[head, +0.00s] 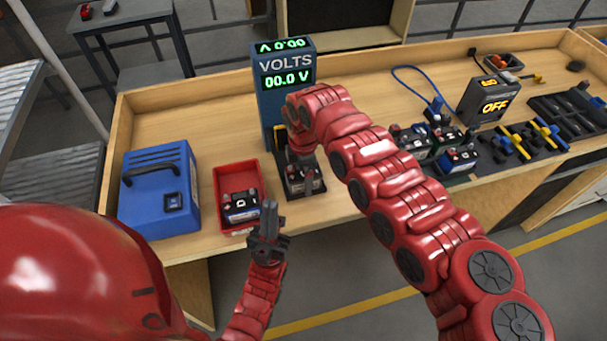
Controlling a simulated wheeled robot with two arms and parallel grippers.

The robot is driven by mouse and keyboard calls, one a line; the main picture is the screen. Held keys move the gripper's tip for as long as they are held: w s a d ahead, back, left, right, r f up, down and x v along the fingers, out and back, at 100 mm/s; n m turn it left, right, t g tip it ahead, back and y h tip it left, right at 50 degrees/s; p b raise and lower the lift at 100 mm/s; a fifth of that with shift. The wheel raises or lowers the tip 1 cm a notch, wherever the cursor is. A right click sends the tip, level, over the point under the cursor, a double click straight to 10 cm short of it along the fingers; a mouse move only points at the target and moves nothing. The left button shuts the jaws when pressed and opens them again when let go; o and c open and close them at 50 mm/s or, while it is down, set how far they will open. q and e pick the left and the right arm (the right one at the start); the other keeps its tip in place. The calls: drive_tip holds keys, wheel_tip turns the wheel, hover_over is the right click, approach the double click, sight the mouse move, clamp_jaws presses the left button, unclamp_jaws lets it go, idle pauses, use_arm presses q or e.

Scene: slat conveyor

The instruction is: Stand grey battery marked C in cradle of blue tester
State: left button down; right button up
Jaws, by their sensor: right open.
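The blue tester (288,92) stands at the back of the bench and reads 00.0 V. At its foot is a dark cradle (287,198). A dark grey battery (303,181) with red terminal parts sits there, seemingly upright; its letter is too small to read. My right gripper (301,161) is open and points down right above this battery, its fingertips partly hidden by my arm. Another dark battery (240,207) lies in the red tray (235,170), its mark unreadable. My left gripper (269,213) is empty in front of the bench edge; its fingers overlap in this view.
A blue case (159,190) with a handle stands left of the red tray. Several more batteries (434,146) stand right of my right arm, with a black OFF box (490,98) and yellow and blue clamps (535,137) beyond. The bench between blue case and tester is clear at the back.

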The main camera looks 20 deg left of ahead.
wheel_tip(320, 180, up, 9)
drive_tip(key=b, duration=0.4)
drive_tip(key=shift+a, duration=0.1)
wheel_tip(320, 180, up, 8)
drive_tip(key=b, duration=0.1)
drive_tip(key=shift+r, duration=0.2)
drive_tip(key=shift+r, duration=0.1)
